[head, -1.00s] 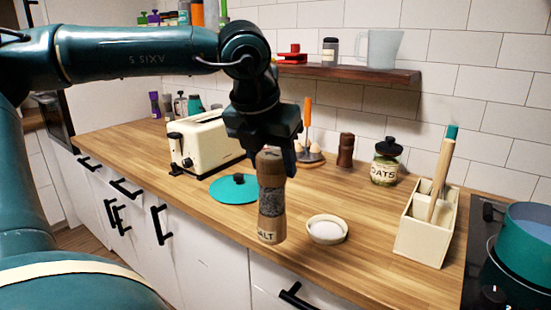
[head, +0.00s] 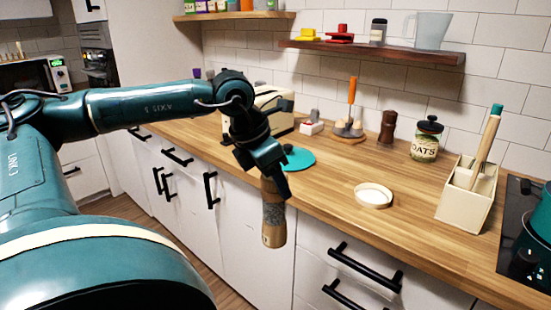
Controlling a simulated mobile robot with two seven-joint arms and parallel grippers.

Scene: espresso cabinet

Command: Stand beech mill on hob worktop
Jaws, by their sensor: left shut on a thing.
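The beech mill (head: 273,220) is a light wooden grinder with a clear, dark-filled middle. It hangs roughly upright, slightly tilted, in front of the worktop's front edge, with the white cabinet fronts behind it. My left gripper (head: 271,178) is shut on its top. The wooden worktop (head: 330,183) runs from the back left to the black hob (head: 514,255) at the right edge. A teal pot (head: 542,222) on the hob is cut off by the frame. My right gripper is not in view.
A cream dish (head: 373,195) and a cream utensil box (head: 463,208) stand on the worktop. A teal lid (head: 298,159), a cream toaster (head: 272,112), a dark mill (head: 387,128) and an oats jar (head: 427,139) are farther back. Bare wood lies between the dish and the box.

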